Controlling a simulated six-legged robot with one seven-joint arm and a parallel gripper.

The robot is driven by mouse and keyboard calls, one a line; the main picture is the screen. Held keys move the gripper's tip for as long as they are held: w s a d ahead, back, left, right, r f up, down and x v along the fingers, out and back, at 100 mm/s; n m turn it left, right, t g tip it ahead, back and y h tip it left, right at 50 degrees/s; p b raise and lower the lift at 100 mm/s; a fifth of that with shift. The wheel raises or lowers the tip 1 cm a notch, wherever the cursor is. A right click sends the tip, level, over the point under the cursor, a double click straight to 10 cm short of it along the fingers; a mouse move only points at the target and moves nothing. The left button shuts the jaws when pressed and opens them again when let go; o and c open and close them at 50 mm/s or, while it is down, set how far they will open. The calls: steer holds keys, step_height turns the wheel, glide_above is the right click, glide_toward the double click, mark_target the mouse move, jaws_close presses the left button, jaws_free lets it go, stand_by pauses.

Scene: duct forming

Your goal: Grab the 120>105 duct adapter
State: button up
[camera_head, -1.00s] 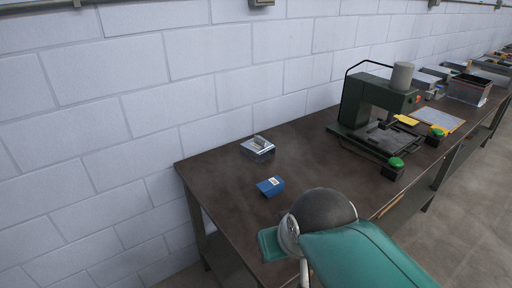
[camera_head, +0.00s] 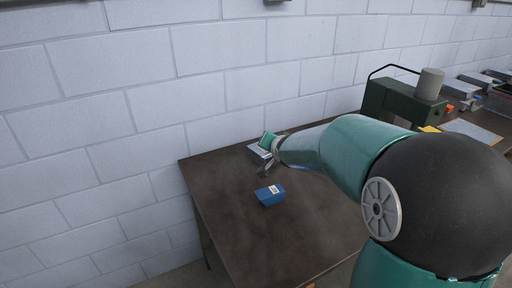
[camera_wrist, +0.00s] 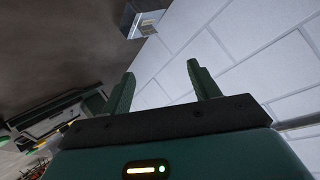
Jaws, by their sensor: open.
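Two small pieces lie on the dark table, and I cannot read which is the 120>105 duct adapter. One is a silver-grey piece (camera_head: 256,151) near the back left, partly hidden by my arm in the head view. The other is a blue piece (camera_head: 270,195) with a white label, nearer the front. My gripper (camera_wrist: 160,68) is open and empty. In the head view it is beside the silver-grey piece, and its fingers are hard to make out. In the wrist view a grey piece (camera_wrist: 140,17) shows at the top, beyond the fingertips and apart from them.
The dark table (camera_head: 225,205) stands against a white block wall (camera_head: 150,90). A dark green machine (camera_head: 395,100) stands to the right, partly behind my arm. The table's front left is clear.

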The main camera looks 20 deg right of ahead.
steer(key=w+d+f+m+t+y, duration=0.2)
steer(key=w+d+f+m+t, duration=0.15)
steer(key=w+d+f, duration=0.45)
steer(key=m+t+y, duration=0.2)
steer(key=m+y, duration=0.1)
steer(key=m, duration=0.1)
glide_toward(262, 157)
steer(key=d, duration=0.1)
steer(key=d+r, duration=0.1)
steer(key=d, duration=0.2)
steer(key=shift+w+d+r, duration=0.3)
steer(key=shift+w+r, duration=0.05)
steer(key=shift+w, duration=0.05)
steer(key=shift+w+f, duration=0.1)
steer(key=shift+w, duration=0.05)
steer(key=x, duration=0.8)
steer(key=shift+w+d, duration=0.1)
steer(key=shift+w, duration=0.05)
steer(key=shift+d+x, duration=0.15)
steer(key=shift+x, duration=1.15)
steer(key=shift+d+x, duration=0.1)
steer(key=shift+x, duration=1.2)
steer(key=shift+c, duration=0.4)
steer(key=c, duration=1.1)
